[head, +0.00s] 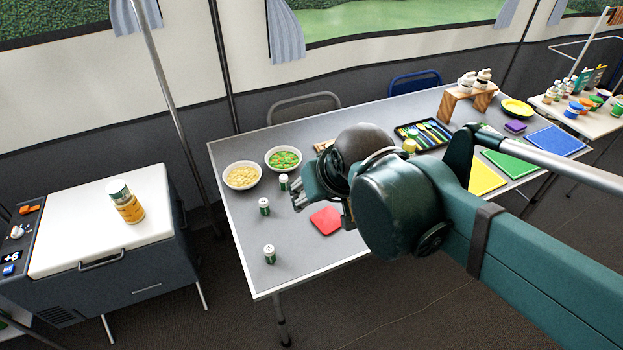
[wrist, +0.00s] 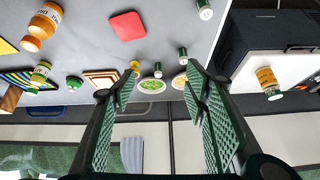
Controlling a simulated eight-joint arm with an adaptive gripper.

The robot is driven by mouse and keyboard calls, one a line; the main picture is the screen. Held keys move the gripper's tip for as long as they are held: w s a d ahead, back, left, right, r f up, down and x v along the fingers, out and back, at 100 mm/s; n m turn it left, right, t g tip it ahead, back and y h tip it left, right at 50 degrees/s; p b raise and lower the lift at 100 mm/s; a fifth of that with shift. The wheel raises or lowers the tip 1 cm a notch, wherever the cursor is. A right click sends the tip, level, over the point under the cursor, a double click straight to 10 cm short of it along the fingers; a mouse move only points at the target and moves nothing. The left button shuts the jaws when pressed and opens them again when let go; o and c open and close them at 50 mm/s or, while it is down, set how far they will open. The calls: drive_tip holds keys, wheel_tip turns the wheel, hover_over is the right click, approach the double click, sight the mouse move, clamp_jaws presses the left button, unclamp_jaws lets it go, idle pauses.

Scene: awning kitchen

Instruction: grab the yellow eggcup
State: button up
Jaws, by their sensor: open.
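A small yellow object (wrist: 134,66), probably the yellow eggcup, stands on the grey table (wrist: 185,22) in the wrist view. It is beside the bowl of green food and is too small to make out its shape. In the head view I cannot pick it out there; my arm and gripper cover that part of the table. My gripper (wrist: 160,88) is open, with nothing between its fingers. In the head view my gripper (head: 298,196) is over the table's left half, near the red mat and apart from the yellow object.
The green-food bowl (head: 283,159) and a pale-food bowl (head: 242,175) stand at the back left. Small green-and-white shakers (head: 270,254) are scattered along the left side. A red mat (head: 326,220) lies near the front edge. A cutlery tray (head: 424,134) is farther right.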

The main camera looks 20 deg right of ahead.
drive_tip(key=w+d+f+m+g+p, duration=0.1)
drive_tip(key=w+d+f+m+p, duration=0.15)
drive_tip(key=w, duration=0.55)
drive_tip(key=w+d+f+m+g+p, duration=0.2)
drive_tip(key=w+d+m, duration=0.15)
drive_tip(key=w, duration=0.35)
drive_tip(key=w+d+f+m+g+p, duration=0.1)
drive_tip(key=w+d+f+m+p, duration=0.15)
drive_tip(key=w, duration=0.55)
drive_tip(key=w+d+f+m+g+h+p, duration=0.1)
drive_tip(key=w+f+m, duration=0.3)
drive_tip(key=f, duration=0.4)
drive_tip(key=shift+w+d+f+g, duration=0.4)
drive_tip(key=shift+w+d+g, duration=0.1)
drive_tip(key=shift+w+d, duration=0.3)
drive_tip(key=shift+f, duration=0.1)
drive_tip(key=shift+w+d+f, duration=0.1)
drive_tip(key=shift+f, duration=1.1)
drive_tip(key=shift+d+f+b, duration=0.15)
drive_tip(key=shift+f+b, duration=0.35)
drive_tip(key=shift+f, duration=0.8)
drive_tip(key=shift+d+f+b, duration=0.15)
drive_tip(key=shift+f+b, duration=0.3)
drive_tip(key=shift+f, duration=0.85)
